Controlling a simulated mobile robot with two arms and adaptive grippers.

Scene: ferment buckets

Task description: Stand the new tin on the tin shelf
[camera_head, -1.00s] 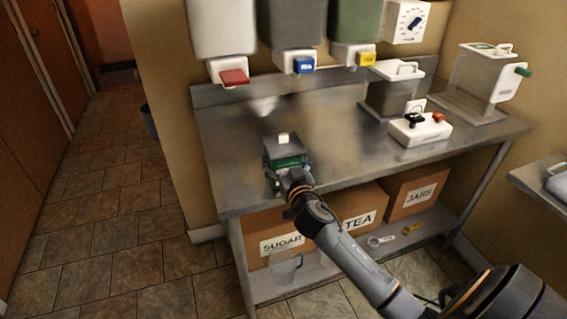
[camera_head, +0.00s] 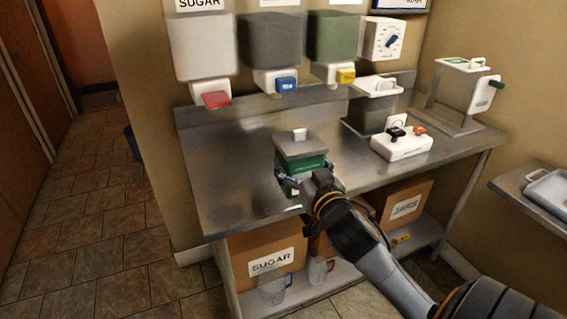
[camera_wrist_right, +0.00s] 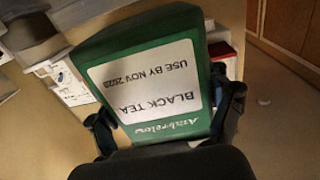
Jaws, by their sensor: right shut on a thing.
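The tin (camera_head: 303,162) is green with a grey lid and a white knob on top. My right gripper (camera_head: 304,180) is shut around its sides and holds it upright in front of the metal bench, at the bench's front part. Whether its base is clear of the bench top is hard to tell. In the right wrist view the tin (camera_wrist_right: 150,85) fills the middle, with a white label reading "BLACK TEA" and "USE BY NOV"; the year is blurred. My left gripper is not in view. I cannot make out a tin shelf in either view.
The metal bench (camera_head: 235,190) bears a white device with knobs (camera_head: 402,144) at right. Dispensers with red (camera_head: 216,99), blue and yellow taps hang above. Boxes (camera_head: 268,258) and jugs (camera_head: 272,290) stand on the lower shelf. A side table (camera_head: 535,190) is at far right.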

